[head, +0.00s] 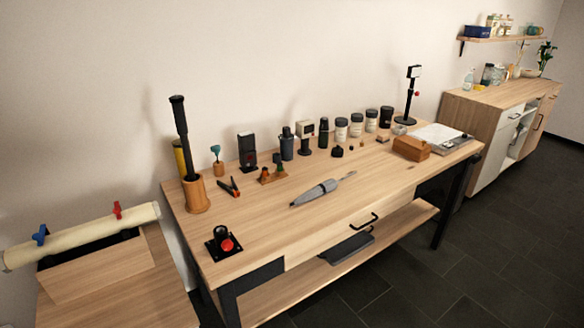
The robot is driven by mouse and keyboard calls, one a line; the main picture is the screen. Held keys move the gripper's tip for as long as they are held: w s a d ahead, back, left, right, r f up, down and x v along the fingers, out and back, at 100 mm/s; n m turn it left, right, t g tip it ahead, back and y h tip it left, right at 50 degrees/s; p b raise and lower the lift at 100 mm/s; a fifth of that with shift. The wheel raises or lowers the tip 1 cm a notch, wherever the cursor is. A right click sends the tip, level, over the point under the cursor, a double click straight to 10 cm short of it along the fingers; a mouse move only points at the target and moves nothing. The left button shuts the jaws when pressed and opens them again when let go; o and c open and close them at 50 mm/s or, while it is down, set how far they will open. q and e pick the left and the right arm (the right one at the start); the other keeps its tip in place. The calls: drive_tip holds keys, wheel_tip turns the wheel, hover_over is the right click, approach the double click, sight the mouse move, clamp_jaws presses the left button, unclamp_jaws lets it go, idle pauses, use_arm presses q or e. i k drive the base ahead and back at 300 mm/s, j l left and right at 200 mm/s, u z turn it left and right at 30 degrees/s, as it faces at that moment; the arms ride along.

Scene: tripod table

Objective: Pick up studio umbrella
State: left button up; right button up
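A grey, slim, closed shape that looks like the folded studio umbrella (316,193) lies on its side on the wooden table (300,235), near the middle of the top. Its thick part points to the lower left, and a thin shaft points to the upper right. Nothing covers it. Neither of my grippers shows in the head view.
A wooden holder (195,195) with a tall black pole (180,125) stands at the table's left end. A red-knobbed black device (223,244) sits at the front left. Several jars and small items line the back. Bare tabletop surrounds the umbrella. A drawer handle (357,222) juts out in front.

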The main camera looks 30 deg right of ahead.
sight(330, 185)
drive_tip(key=z, duration=1.1)
drive_tip(key=i+l+u, duration=0.2)
drive_tip(key=u, duration=0.25)
drive_tip(key=i+l+u, duration=0.1)
drive_tip(key=l+u, duration=0.25)
drive_tip(key=u, duration=0.15)
